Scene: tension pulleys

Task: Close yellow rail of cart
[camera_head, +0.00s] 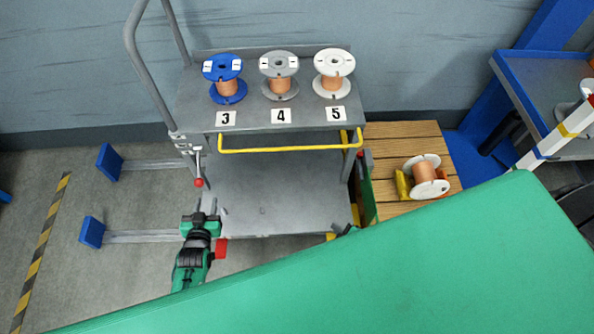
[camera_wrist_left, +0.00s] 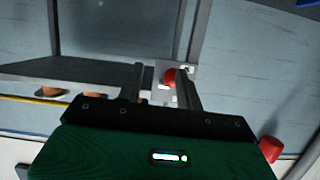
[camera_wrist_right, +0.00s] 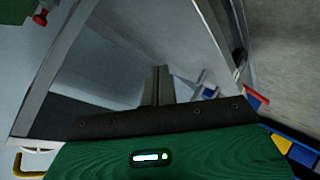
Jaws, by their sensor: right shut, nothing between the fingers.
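The grey cart (camera_head: 262,190) stands ahead with its yellow rail (camera_head: 285,150) running along the front of the top shelf. Part of the rail also shows in the left wrist view (camera_wrist_left: 35,100). A lever with a red knob (camera_head: 198,183) hangs at the cart's left side; a red knob also shows between my left fingers in the left wrist view (camera_wrist_left: 169,77). My left gripper (camera_head: 207,206) is open, just in front of the lever. My right gripper (camera_wrist_right: 160,88) is shut and empty near grey cart framing; in the head view it is hidden behind a large green shape.
A blue spool (camera_head: 225,87), a grey spool (camera_head: 279,88) and a white spool (camera_head: 334,88) stand on the top shelf behind labels 3, 4 and 5. A wooden pallet (camera_head: 400,150) with a spool lies right of the cart. Open floor (camera_head: 100,270) lies left.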

